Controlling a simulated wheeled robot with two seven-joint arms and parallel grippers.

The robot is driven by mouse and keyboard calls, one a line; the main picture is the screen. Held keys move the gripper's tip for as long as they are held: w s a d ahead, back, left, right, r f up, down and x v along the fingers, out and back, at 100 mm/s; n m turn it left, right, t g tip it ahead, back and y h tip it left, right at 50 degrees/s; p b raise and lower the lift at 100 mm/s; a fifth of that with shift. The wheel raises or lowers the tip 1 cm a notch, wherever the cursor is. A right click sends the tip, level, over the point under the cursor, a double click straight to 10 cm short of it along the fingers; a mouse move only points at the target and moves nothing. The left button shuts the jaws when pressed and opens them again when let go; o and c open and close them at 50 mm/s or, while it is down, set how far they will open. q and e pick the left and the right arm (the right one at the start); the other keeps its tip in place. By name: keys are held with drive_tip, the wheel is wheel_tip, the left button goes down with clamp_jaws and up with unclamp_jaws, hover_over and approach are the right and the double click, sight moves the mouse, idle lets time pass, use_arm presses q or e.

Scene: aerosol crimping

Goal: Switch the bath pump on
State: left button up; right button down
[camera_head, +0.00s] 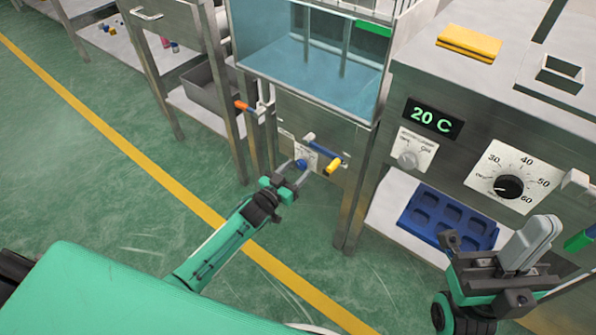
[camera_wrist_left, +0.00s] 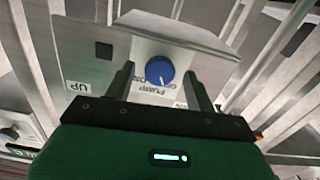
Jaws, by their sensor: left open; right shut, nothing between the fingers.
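The bath pump switch is a round blue knob (camera_wrist_left: 159,71) on a pale label plate with the word PUMP, at the front of the water bath stand. In the head view the blue knob (camera_head: 301,163) sits just past the tips of my left gripper (camera_head: 293,172). In the left wrist view the open fingers of my left gripper (camera_wrist_left: 160,85) stand on either side of the knob, with a gap to each side. I cannot tell how close the fingertips are in depth. My right gripper (camera_head: 503,270) is shut and empty at the lower right, in front of the cabinet.
The bath (camera_head: 310,75) holds clear blue water above the knob. An orange-handled valve (camera_head: 243,106) and a yellow-handled valve (camera_head: 333,165) flank the panel. A blue tray (camera_head: 447,216) lies on a shelf below the 20 C display (camera_head: 433,117). Open green floor (camera_head: 120,200) lies left.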

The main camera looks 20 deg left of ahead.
use_arm(q)
drive_tip(key=shift+w+d, duration=0.25)
drive_tip(key=shift+w, duration=0.45)
drive_tip(key=shift+c, duration=0.2)
drive_tip(key=c, duration=0.9)
